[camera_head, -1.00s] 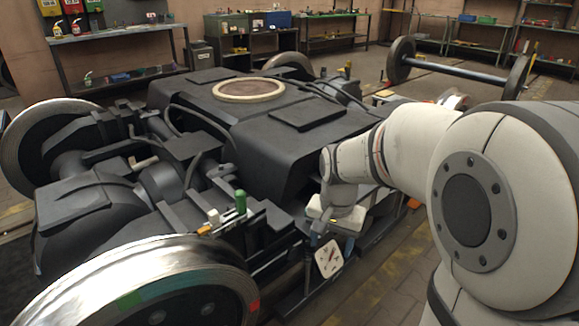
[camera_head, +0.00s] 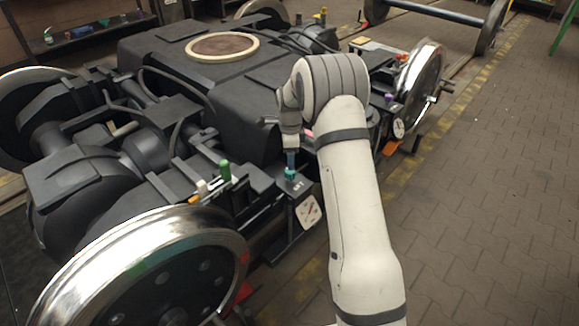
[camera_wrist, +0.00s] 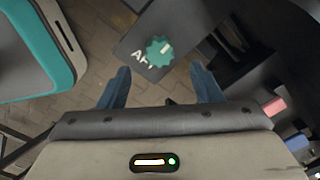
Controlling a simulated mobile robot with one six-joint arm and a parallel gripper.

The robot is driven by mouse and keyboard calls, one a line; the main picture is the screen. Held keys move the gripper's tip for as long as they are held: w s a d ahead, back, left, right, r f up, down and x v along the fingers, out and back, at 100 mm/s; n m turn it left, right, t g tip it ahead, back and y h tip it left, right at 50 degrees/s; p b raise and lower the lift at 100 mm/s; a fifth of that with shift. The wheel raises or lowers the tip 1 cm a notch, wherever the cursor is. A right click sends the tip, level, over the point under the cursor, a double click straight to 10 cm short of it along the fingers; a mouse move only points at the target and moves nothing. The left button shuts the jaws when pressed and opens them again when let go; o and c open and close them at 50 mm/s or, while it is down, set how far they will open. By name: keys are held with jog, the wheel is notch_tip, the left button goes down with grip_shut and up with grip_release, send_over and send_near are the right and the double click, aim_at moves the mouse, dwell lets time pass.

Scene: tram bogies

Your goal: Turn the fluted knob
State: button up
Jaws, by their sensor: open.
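The fluted knob (camera_wrist: 159,52) is teal with a pale pointer mark. In the head view the knob (camera_head: 290,174) is a small teal spot on the bogie's near side, above a white dial (camera_head: 307,211). My gripper (camera_wrist: 162,80) is open, with its two blue fingers apart and nothing between them. In the head view my gripper (camera_head: 291,158) points down just above the knob. Whether the fingertips flank it is unclear.
A green-topped handle (camera_head: 225,171) and a white one (camera_head: 202,187) stand to the left of the knob. A large steel wheel (camera_head: 140,270) is in front. Another dial (camera_head: 398,128) and a purple knob (camera_head: 388,97) are farther right. Paved floor (camera_head: 480,200) is clear on the right.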

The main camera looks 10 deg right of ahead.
aim_at(290, 173)
notch_tip(290, 173, down, 6)
jog(key=shift+r+b, duration=0.2)
jog(key=shift+b, duration=0.35)
jog(key=shift+c, duration=0.6)
jog(key=c, duration=0.9)
jog(key=shift+n, duration=0.3)
